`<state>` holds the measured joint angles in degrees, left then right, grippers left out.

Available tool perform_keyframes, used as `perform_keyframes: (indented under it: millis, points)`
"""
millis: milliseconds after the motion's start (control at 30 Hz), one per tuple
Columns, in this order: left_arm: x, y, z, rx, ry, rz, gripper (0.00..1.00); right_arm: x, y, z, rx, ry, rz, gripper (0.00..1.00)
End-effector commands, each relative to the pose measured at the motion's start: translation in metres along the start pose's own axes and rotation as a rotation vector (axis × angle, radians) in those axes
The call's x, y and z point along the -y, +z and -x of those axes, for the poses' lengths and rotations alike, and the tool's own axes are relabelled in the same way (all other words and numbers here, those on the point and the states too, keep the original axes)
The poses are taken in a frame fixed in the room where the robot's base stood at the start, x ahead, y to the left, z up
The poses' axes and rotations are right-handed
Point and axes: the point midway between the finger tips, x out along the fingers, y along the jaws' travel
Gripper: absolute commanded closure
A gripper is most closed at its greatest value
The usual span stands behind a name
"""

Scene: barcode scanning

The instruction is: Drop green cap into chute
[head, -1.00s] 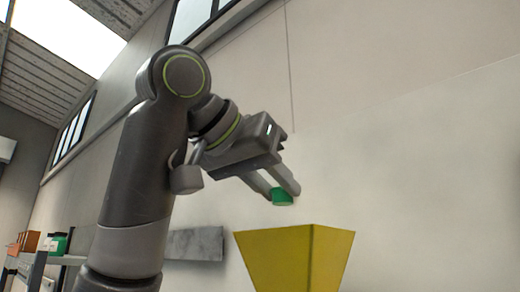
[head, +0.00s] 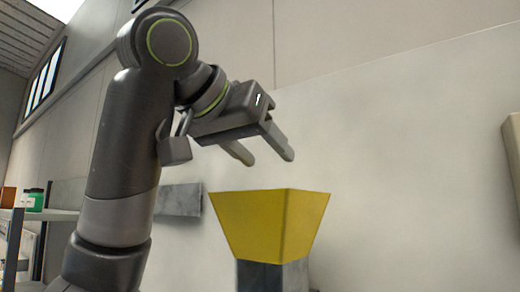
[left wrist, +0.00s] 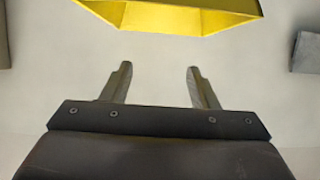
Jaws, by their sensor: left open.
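The yellow chute (head: 262,225) stands below my left gripper, its wide mouth facing up. Its yellow edge also shows at the top of the left wrist view (left wrist: 170,18). My left gripper (head: 268,158) is above the chute mouth, fingers apart, pointing down and to the right. In the left wrist view the gripper (left wrist: 160,85) is open with nothing between its fingers. The green cap is not visible in either current view; the inside of the chute is hidden. My right gripper is not in view.
A shelf (head: 45,214) at the far left holds a green-capped jar (head: 34,200). A grey panel (head: 180,199) is on the wall behind my arm. A pale object (head: 513,155) shows at the right edge. The space right of the chute looks clear.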

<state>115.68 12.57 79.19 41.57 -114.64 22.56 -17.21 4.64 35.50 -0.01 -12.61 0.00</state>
Motion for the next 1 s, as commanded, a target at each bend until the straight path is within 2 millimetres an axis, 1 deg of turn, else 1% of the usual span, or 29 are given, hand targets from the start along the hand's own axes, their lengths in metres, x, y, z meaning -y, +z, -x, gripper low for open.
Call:
perform_keyframes:
  millis: [133, 233, 367, 467, 800, 1000]
  points:
    - [0.000, 0.000, 0.000, 0.000, 0.000, 0.000, 0.46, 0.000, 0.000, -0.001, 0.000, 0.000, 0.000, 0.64]
    - [0.000, 0.001, 0.002, 0.000, -0.001, 0.000, 0.46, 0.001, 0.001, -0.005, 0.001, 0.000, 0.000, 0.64]
    - [0.000, 0.003, 0.008, 0.000, -0.002, -0.001, 0.46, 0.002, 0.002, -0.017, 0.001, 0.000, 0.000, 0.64]
    - [0.001, 0.005, 0.017, -0.001, -0.003, 0.000, 0.46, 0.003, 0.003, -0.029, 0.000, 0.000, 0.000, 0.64]
    - [0.000, 0.006, 0.058, -0.002, -0.001, 0.001, 0.46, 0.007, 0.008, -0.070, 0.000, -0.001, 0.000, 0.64]
    - [-0.001, 0.005, 0.086, -0.002, 0.000, 0.001, 0.46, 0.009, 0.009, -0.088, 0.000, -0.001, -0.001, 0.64]
